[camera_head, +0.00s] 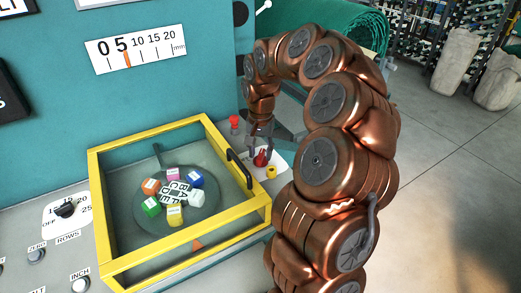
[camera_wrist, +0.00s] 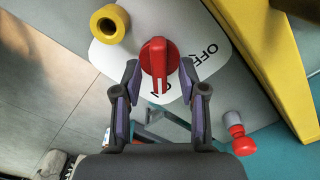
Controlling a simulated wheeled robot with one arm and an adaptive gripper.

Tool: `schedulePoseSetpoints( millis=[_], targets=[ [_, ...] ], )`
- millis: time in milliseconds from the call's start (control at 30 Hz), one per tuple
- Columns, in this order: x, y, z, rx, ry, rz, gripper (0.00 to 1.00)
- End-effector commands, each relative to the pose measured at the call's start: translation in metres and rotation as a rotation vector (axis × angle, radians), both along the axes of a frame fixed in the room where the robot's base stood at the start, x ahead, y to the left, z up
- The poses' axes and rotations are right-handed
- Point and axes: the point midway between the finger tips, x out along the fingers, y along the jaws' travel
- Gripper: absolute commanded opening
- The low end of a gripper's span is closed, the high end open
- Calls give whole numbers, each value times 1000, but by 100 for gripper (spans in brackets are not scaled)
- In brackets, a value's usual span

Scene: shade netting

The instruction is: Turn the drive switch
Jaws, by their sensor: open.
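The drive switch is a red knob with a raised bar handle (camera_wrist: 158,60) on a white plate (camera_wrist: 110,58). "OFF" shows on the plate to its right in the wrist view; another label at the lower end of the bar is partly hidden. In the head view the red switch (camera_head: 261,159) sits right of the yellow-framed box. My gripper (camera_wrist: 159,74) is open, with one finger on each side of the bar and a visible gap at both sides. In the head view my gripper (camera_head: 261,150) points down over the switch.
A yellow collar (camera_wrist: 110,23) stands beside the switch. A red-topped post (camera_head: 234,123) is behind it in the head view. The yellow-framed clear box (camera_head: 196,248) with a black handle (camera_head: 239,168) is close on the left. Green netting (camera_head: 340,27) is on a roll behind my arm.

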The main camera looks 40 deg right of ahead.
Motion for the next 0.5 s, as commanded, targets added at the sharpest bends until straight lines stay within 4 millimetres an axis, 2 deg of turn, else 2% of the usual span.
schedulePoseSetpoints(
  millis=[367, 500],
  targets=[
    [-1, -1, -6, 1, 0, -2, 42],
    [-1, -1, -6, 1, 0, -2, 30]
  ],
)
